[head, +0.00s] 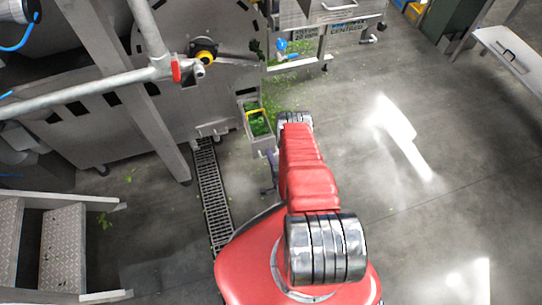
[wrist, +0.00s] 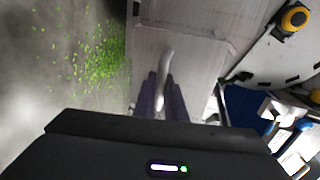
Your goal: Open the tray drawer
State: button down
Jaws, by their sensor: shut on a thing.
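The tray drawer (head: 263,143) is a grey metal box low beside the big machine in the head view. Its top shows open, with green leaf bits inside and a yellow bar across it. My gripper (wrist: 163,82) shows in the wrist view, its two dark purple fingers closed on either side of a pale bar, the drawer handle (wrist: 167,58). A grey metal panel lies beyond the handle. In the head view my red arm hides most of the gripper, and the handle cannot be made out clearly there.
A floor drain grate (head: 211,190) runs left of my arm. A slanted metal post (head: 150,120) and steps (head: 62,245) stand further left. Green scraps (wrist: 100,55) lie on the floor. Open floor (head: 430,190) spreads to the right.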

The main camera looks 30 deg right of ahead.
jog(key=shift+s+f, duration=0.2)
jog(key=shift+s, duration=0.05)
jog(key=c, duration=2.2)
grip_release()
jog(key=o, duration=0.4)
jog(key=shift+w+r, duration=0.1)
jog(key=shift+w, duration=0.1)
